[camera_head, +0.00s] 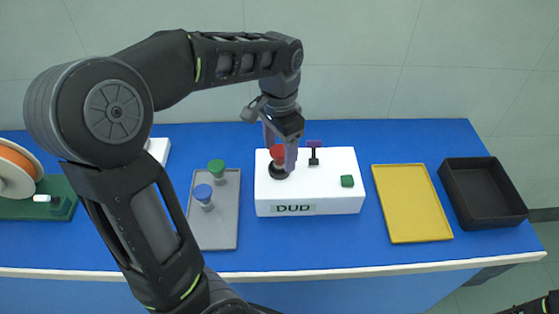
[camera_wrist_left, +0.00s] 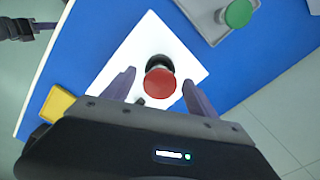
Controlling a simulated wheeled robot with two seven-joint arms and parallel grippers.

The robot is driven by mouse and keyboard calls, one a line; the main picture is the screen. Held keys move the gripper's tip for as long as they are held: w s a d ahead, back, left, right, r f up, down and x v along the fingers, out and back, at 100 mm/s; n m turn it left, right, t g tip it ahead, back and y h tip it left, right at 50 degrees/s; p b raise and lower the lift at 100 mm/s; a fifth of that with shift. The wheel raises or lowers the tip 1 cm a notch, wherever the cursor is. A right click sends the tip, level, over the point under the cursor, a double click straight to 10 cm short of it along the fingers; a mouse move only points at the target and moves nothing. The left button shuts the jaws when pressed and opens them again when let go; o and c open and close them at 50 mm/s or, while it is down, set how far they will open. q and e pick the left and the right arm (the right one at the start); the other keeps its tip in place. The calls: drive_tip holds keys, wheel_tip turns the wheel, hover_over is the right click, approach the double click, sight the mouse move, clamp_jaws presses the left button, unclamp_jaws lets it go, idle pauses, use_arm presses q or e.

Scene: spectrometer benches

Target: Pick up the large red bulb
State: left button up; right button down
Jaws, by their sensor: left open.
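The large red bulb (camera_head: 278,152) sits in a dark round socket on top of the white box (camera_head: 318,203) marked "DUD". In the left wrist view the red bulb (camera_wrist_left: 160,82) shows between the two fingers. My left gripper (camera_head: 279,150) is open above the box, with its purple-grey fingers on either side of the bulb. A gap shows between the bulb and each finger in the left wrist view (camera_wrist_left: 160,88). In the head view one finger partly hides the socket. Only a bit of my right gripper (camera_head: 535,306) shows at the lower right corner; its jaws are unclear.
A grey tray (camera_head: 229,230) with green (camera_head: 216,167) and blue (camera_head: 203,194) bulbs stands left of the box. A yellow tray (camera_head: 412,205) and black bin (camera_head: 485,190) stand right. An orange spool (camera_head: 14,168) is far left.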

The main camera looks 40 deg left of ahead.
idle(0.4)
use_arm(q)
clamp_jaws()
idle(0.6)
